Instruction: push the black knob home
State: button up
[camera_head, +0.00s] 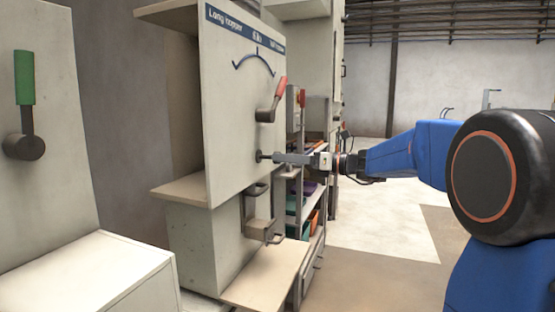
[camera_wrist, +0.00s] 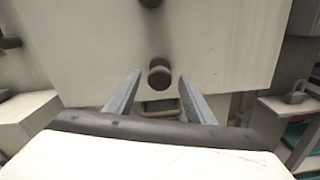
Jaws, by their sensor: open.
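The black knob (camera_head: 260,156) sits low on the pale front panel (camera_head: 228,110), under the red-handled lever (camera_head: 271,100). In the wrist view the knob (camera_wrist: 159,76) is a dark round end, with a gap to the finger on each side. My gripper (camera_head: 275,158) points at the panel with its fingertips close to the knob. Its two grey fingers are apart and hold nothing; they also show in the wrist view (camera_wrist: 160,82). I cannot tell how far the knob stands out from the panel, or whether the fingertips reach past its face.
The lever's dark hub (camera_wrist: 151,3) is above the knob. A metal bracket with handles (camera_head: 260,229) is below, over a pale ledge (camera_head: 265,278). A green-handled lever (camera_head: 24,80) is on the cabinet at left. Shelves with coloured bins (camera_head: 310,200) stand behind. Floor at right is clear.

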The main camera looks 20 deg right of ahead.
aim_at(270, 157)
jog(key=shift+x, duration=1.55)
grip_shut()
jog(key=shift+x, duration=1.2)
jog(key=shift+r, duration=0.1)
grip_release()
jog(key=shift+a, duration=0.1)
